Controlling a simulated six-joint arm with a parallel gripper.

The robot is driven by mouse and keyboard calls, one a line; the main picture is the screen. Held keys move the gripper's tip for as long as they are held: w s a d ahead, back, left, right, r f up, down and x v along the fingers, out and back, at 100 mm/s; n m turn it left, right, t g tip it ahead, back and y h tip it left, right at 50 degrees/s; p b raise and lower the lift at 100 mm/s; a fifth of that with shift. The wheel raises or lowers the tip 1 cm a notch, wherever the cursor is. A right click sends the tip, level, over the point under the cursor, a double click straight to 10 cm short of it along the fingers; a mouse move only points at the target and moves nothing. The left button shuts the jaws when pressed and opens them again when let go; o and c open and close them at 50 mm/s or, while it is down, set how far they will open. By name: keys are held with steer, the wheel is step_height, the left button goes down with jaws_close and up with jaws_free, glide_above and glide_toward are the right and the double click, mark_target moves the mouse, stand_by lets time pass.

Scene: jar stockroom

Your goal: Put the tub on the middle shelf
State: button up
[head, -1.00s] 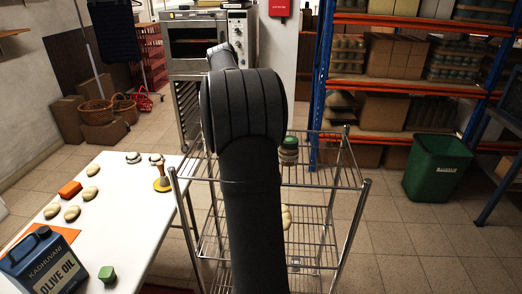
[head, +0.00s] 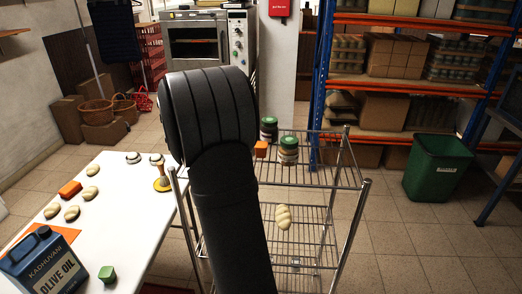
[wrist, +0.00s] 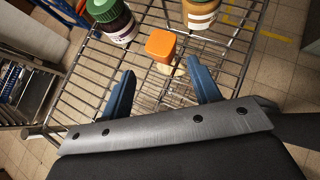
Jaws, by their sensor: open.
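A small orange tub (head: 261,148), squarish with rounded edges, stands on the top wire shelf of the rack (head: 330,182). It also shows in the wrist view (wrist: 160,45), just beyond my fingertips and roughly centred between them. My gripper (wrist: 160,69) is open, with its two blue fingers spread and nothing between them. In the head view my arm hides the gripper. The middle shelf (head: 310,243) holds a pale braided loaf (head: 283,217); my arm covers its left part.
A white table (head: 135,220) is at left, a green bin (head: 438,167) at right.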

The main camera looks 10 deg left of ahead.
mark_target(265, 146)
steer(key=x, duration=1.1)
steer(key=shift+d+r, duration=0.15)
steer(key=shift+d, duration=0.1)
steer(key=c, duration=0.8)
steer(key=shift+c, duration=0.2)
